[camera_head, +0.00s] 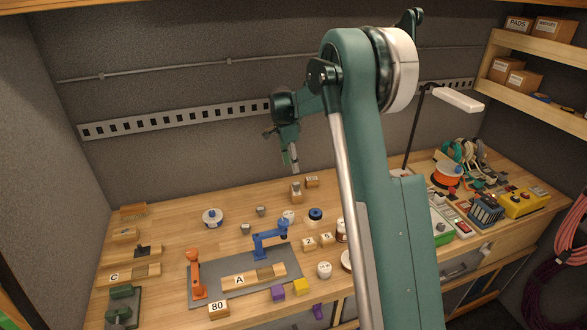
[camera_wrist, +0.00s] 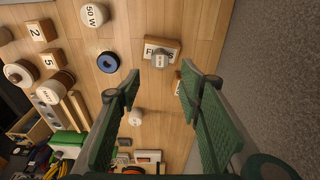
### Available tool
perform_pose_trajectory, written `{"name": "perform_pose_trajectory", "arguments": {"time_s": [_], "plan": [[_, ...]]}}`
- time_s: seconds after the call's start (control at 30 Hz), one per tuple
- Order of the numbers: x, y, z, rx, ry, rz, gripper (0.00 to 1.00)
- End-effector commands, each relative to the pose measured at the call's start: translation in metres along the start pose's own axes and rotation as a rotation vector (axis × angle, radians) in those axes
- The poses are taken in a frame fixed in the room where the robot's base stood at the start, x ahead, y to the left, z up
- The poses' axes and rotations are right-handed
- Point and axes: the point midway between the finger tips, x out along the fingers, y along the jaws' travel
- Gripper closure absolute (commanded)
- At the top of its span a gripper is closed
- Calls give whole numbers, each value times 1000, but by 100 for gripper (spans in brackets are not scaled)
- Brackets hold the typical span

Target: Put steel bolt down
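A small grey piece, which looks like the steel bolt (camera_wrist: 160,60), stands on or just in front of a labelled wooden block (camera_wrist: 174,46) in the wrist view. In the head view a small grey top (camera_head: 296,184) shows over the wooden block (camera_head: 296,195) near the back of the bench. My gripper (camera_wrist: 160,88) is open, its two green fingers spread apart with nothing clasped between them. In the head view my gripper (camera_head: 292,158) points down above that block. The bolt's lower end is hidden from above.

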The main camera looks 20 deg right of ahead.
Motion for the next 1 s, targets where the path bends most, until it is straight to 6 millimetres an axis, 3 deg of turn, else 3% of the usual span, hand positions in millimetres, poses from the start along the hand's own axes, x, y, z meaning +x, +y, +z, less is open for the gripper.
{"name": "perform_pose_trajectory", "arguments": {"time_s": [0.7,1.0], "plan": [[-3,1,0,-5,0,-2,64],[-31,21,3,-73,-4,-30,64]]}}
